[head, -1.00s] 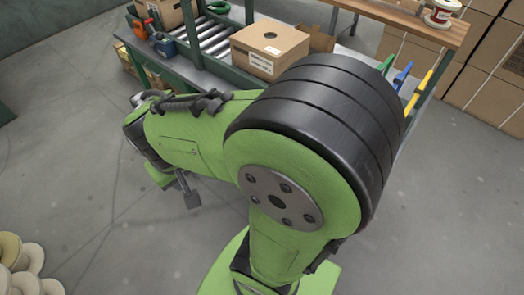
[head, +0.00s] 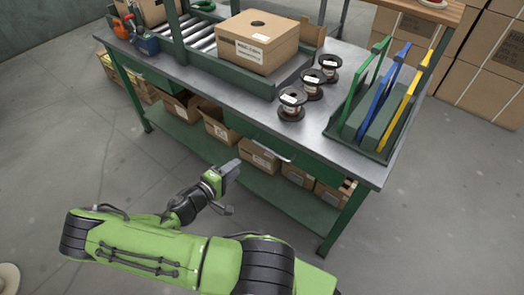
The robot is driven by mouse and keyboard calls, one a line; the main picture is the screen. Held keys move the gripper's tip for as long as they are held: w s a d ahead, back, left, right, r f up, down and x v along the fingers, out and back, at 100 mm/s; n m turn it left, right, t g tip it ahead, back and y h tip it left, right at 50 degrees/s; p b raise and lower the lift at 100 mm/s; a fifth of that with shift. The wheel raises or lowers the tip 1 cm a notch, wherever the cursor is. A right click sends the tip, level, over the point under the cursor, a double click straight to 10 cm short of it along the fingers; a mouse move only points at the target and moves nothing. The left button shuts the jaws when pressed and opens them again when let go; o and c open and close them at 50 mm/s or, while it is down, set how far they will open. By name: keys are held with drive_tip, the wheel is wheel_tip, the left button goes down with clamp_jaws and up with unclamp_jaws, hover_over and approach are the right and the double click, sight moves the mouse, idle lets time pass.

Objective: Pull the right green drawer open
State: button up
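The right green drawer (head: 258,134) sits under the metal tabletop of the workbench (head: 205,81), with a pale handle (head: 275,150) along its front. The drawer looks shut, though its front is seen steeply from above. My gripper (head: 233,168) is in front of the bench, left of and below the drawer handle in the picture, and looks apart from it. Its grey fingers point up and right toward the bench.
Several cardboard boxes stand on the lower shelf (head: 190,137) below the drawers. Copper spools (head: 291,104), a large carton (head: 257,41) and a green rack with coloured dividers (head: 383,95) are on the bench. The floor in front is clear.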

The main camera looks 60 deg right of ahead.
sight(262, 145)
drive_tip(key=b+x, duration=0.3)
drive_tip(key=x, duration=1.2)
drive_tip(key=shift+s+d, duration=0.1)
drive_tip(key=shift+d, duration=0.3)
clamp_jaws()
